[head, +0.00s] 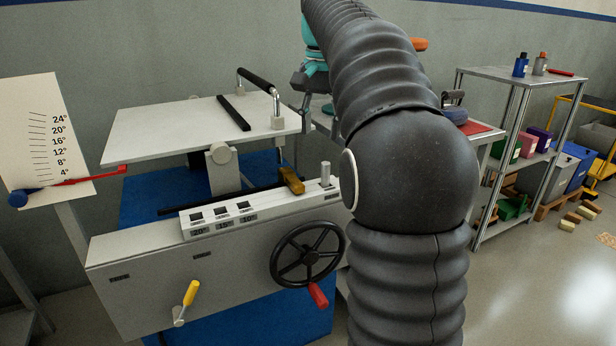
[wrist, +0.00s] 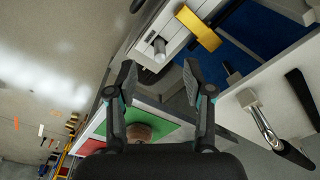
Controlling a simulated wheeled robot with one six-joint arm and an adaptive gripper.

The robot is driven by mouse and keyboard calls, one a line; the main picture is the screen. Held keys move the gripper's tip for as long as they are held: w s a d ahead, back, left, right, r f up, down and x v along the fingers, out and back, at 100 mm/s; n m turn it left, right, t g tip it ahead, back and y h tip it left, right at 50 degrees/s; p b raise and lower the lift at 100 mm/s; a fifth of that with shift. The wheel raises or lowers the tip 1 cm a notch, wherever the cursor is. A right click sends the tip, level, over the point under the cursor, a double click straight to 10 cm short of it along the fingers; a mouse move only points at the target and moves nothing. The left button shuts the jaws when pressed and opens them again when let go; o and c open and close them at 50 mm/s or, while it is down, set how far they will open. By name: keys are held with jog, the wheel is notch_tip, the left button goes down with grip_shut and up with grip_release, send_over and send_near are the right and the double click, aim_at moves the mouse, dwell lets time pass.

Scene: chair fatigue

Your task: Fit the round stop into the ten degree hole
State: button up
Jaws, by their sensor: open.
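The round stop is a grey metal cylinder (head: 325,174) standing upright at the right end of the pale hole block on the machine's front. It also shows in the wrist view (wrist: 159,46). The ten degree hole (head: 245,206) is a dark square-looking opening above the "10°" label, left of the stop. The 15° hole (head: 221,211) and 20° hole (head: 196,217) are further left; all three look empty. My gripper (wrist: 157,82) is open and empty in the wrist view, its fingers apart, with the stop beyond them. My arm hides part of the machine in the head view.
A yellow-brown block (head: 291,180) sits close beside the stop. A black handwheel (head: 307,254) and yellow-handled lever (head: 187,298) are on the front panel. A hinged white plate (head: 165,128) with a bar handle stands behind. A shelf rack (head: 520,150) is at right.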

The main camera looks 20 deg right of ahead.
aim_at(326, 163)
jog(key=shift+m+g, duration=0.4)
jog(key=shift+m, duration=0.3)
jog(key=w+d+f, duration=0.1)
jog(key=f, duration=0.1)
jog(key=d+f, duration=0.1)
jog(key=f, duration=0.2)
jog(key=w+d+f, duration=0.1)
jog(key=f, duration=0.2)
jog(key=shift+w+f, duration=0.15)
jog(key=shift+w, duration=0.15)
jog(key=shift+w+f+b, duration=0.15)
jog(key=shift+f+b, duration=0.2)
jog(key=shift+f, duration=1)
jog(key=shift+w+f+b, duration=0.1)
jog(key=shift+f+b, duration=0.2)
jog(key=shift+f, duration=1.05)
grip_shut()
